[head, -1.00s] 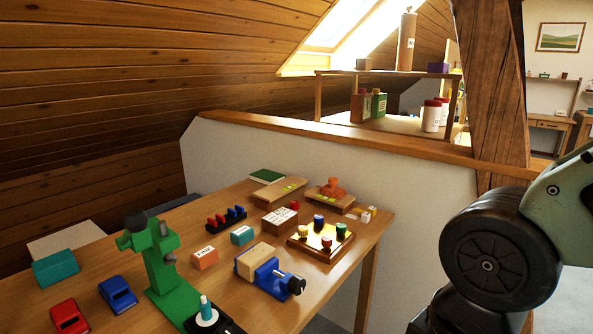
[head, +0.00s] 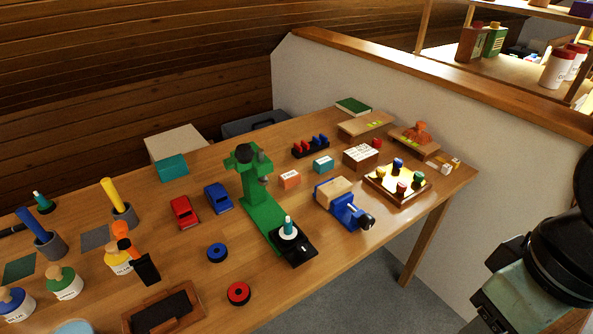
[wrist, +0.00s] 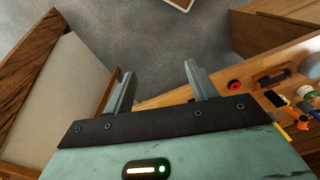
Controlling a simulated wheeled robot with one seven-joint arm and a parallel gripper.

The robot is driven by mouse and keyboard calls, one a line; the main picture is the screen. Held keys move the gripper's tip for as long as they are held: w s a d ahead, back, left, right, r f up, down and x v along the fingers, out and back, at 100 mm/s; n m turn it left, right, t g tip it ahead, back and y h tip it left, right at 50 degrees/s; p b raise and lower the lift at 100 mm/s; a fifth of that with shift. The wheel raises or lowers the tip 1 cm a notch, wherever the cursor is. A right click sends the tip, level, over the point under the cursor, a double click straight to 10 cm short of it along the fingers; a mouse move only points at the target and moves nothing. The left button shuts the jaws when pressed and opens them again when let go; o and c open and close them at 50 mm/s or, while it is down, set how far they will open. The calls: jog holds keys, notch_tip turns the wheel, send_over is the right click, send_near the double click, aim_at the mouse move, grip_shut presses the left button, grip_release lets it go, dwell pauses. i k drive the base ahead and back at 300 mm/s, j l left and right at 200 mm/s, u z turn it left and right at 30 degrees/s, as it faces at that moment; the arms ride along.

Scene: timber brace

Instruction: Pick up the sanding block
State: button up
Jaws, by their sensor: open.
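No block is plainly marked as the sanding block. Small labelled blocks lie on the workbench (head: 330,263): an orange one (head: 289,180) and a teal one (head: 323,165), right of the green stand. A brown block with a white label (head: 361,156) sits behind them; I cannot read these labels. My gripper (wrist: 160,70) is open and empty in the wrist view, its fingers over the grey floor beside the bench. The head view shows only part of my arm at the lower right, with no fingers.
A green stand (head: 259,205), a blue vise (head: 350,212) holding a wooden block, and a peg tray (head: 377,184) crowd the bench. Toy cars, bottles and a dark slab in a wooden tray (head: 146,301) lie left. A low wall (head: 410,110) runs behind.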

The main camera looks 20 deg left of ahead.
aim_at(290, 179)
jog(key=u, duration=2.35)
jog(key=z, duration=1.4)
jog(key=i+l+u, duration=0.8)
jog(key=i+l, duration=0.1)
jog(key=l, duration=0.1)
